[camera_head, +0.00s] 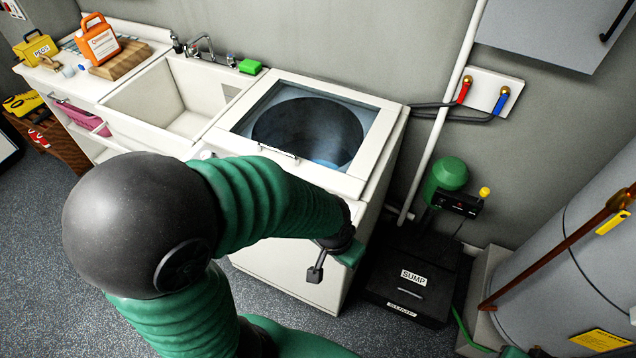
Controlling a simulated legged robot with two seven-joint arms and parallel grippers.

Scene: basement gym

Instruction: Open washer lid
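The white washer (290,265) stands against the wall. Its lid (308,122) has a white frame and a large glass window, and it lies flat and closed. The dark round drum shows through the glass. A small handle (279,151) sits on the lid's front edge. My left arm comes in from the lower left, bends, and crosses in front of the washer. My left gripper (318,268) hangs in front of the washer's front right side, below the lid's edge and apart from the handle. Only one dark finger shows clearly. My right gripper is not in view.
A white sink (150,110) adjoins the washer on the left, with a faucet (200,45) and green sponge (250,66) behind. A black sump box (412,275) stands right of the washer. A grey tank (580,250) fills the far right. A pipe (440,110) runs up the wall.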

